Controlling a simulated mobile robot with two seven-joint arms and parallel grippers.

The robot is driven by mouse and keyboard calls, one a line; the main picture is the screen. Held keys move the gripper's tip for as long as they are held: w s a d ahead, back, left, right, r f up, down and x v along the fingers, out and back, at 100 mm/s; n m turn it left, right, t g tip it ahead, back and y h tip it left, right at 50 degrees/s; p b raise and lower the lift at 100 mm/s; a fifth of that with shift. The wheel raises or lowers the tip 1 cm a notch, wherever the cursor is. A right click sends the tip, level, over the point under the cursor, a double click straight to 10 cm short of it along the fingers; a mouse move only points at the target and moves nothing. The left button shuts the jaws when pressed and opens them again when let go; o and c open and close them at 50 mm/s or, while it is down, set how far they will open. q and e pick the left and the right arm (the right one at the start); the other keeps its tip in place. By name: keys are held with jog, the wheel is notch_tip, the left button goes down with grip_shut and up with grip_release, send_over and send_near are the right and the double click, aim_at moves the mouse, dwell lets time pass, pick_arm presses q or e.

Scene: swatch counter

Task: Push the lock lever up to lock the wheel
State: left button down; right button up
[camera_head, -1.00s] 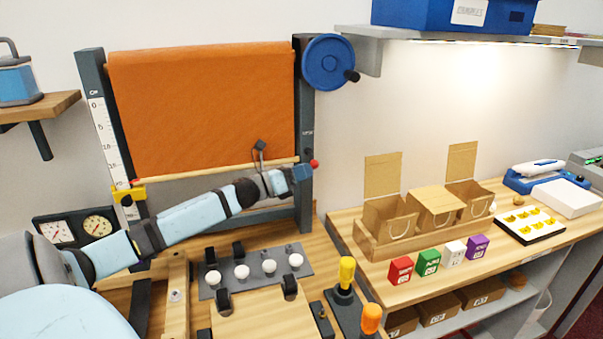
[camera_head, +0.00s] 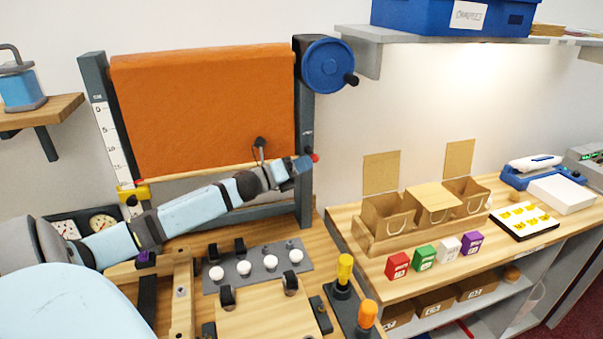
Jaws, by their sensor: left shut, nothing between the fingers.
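The blue wheel (camera_head: 328,65) with its dark crank knob is at the top right of the frame that holds the orange cloth roll (camera_head: 205,110). The lock lever's red knob (camera_head: 314,157) shows on the frame's right post, well below the wheel. My left gripper (camera_head: 303,164) is shut and empty, at the post right beside the red knob. The gripper hides most of the lever, and I cannot tell whether they touch. My right gripper is not in view.
A vertical scale (camera_head: 110,140) runs down the frame's left post. A board with white knobs (camera_head: 244,267) and yellow- and orange-handled tools (camera_head: 345,268) are on the bench below my arm. Cardboard boxes (camera_head: 385,240) and small coloured boxes stand on the right counter.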

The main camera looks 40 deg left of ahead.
pick_arm(q)
jog(key=shift+r+n+p, duration=0.4)
jog(key=shift+n+p, duration=0.3)
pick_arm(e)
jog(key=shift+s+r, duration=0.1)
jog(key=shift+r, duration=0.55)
pick_arm(q)
jog(key=shift+r+n+y+p, duration=0.25)
jog(key=shift+n+y+p, duration=0.15)
jog(key=shift+n+p, duration=0.1)
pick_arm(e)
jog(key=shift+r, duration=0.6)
pick_arm(q)
jog(key=shift+f, duration=0.1)
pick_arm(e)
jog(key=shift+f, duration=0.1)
